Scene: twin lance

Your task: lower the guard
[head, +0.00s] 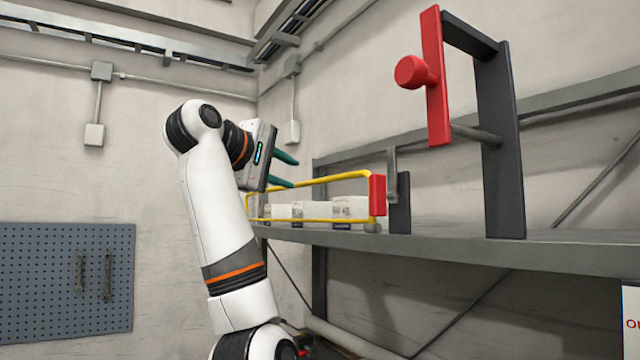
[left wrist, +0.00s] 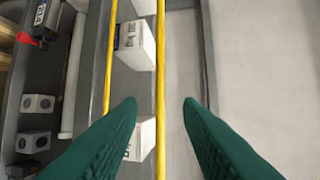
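The guard (head: 322,180) is a yellow tube frame along the front of the shelf, with its upper bar raised above the lower one and a red block (head: 377,195) at its right end. My left gripper (head: 294,172) is open and empty, its green fingers pointing right near the guard's upper bar. In the left wrist view, one yellow bar of the guard (left wrist: 160,70) runs between the open fingertips (left wrist: 161,101); how far it lies beyond them I cannot tell. Another yellow bar runs to its left. My right gripper is not in view.
White boxes (head: 349,208) stand on the grey shelf (head: 450,245) behind the guard. A red plate with a round knob (head: 411,72) hangs from a dark post (head: 500,150) at the right. A blue pegboard (head: 65,275) is on the left wall.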

